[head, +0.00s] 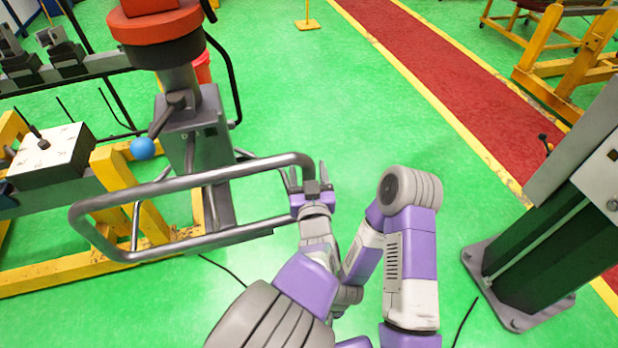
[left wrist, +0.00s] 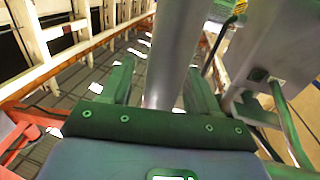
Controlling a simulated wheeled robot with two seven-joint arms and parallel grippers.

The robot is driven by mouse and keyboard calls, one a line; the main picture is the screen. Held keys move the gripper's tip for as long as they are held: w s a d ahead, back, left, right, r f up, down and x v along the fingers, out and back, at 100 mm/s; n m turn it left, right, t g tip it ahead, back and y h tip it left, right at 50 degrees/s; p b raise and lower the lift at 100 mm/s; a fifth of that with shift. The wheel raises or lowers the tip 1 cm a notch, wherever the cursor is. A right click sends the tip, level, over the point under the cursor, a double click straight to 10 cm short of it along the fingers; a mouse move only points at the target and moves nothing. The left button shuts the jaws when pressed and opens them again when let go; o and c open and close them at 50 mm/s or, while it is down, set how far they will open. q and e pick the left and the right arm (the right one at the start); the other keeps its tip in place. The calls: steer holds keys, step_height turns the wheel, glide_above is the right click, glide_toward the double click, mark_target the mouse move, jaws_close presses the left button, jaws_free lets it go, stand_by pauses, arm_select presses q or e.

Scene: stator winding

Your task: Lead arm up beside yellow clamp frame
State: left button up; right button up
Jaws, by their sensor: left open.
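The yellow clamp frame (head: 50,277) stands at the left in the head view. A grey tubular rail loop (head: 200,178) sticks out from it towards the middle. My left gripper (head: 309,178) is at the rounded right end of this loop, fingers pointing up and apart. In the left wrist view, the open fingers (left wrist: 160,88) appear on either side of a grey tube (left wrist: 172,45); I cannot tell whether they touch it. No other gripper shows.
A grey post with a red-orange top (head: 155,22) and a blue ball knob (head: 143,148) stand beside the loop. A dark green column (head: 530,255) rises at the right. Green floor (head: 330,90) is clear behind, with a red walkway (head: 440,65) beyond.

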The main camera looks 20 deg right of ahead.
arm_select(q)
jaws_close()
stand_by(0.3)
stand_by(1.1)
stand_by(0.4)
stand_by(1.5)
